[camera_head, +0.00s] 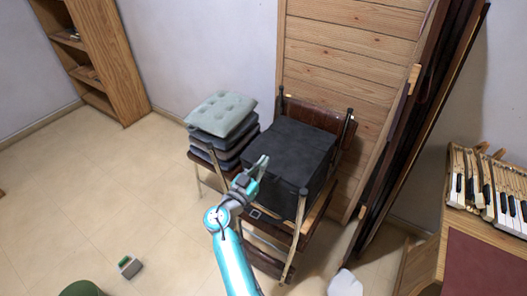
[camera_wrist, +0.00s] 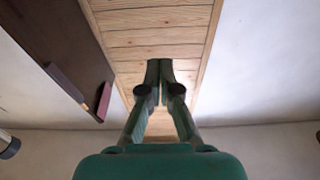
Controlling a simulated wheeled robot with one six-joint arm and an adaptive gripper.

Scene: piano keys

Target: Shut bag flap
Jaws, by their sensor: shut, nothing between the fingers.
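A black box-shaped bag (camera_head: 289,152) sits on a wood and brown leather chair in the head view. Its top looks flat and covered, with a dark strap and a buckle (camera_head: 256,213) at the lower front. I cannot tell clearly where the flap's edge lies. My gripper (camera_head: 262,162) is shut and empty, at the left front edge of the bag's top in the picture; I cannot tell whether it touches. In the wrist view my gripper (camera_wrist: 160,62) points at the wooden panel, fingertips together, and the bag is not in sight.
Grey cushions (camera_head: 221,114) are stacked left of the bag. A wooden panel (camera_head: 340,55) stands behind the chair, with dark leaning boards (camera_head: 412,110) to its right. Piano keys (camera_head: 490,190) lie at far right. The floor at left is mostly clear, with a small box (camera_head: 129,267).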

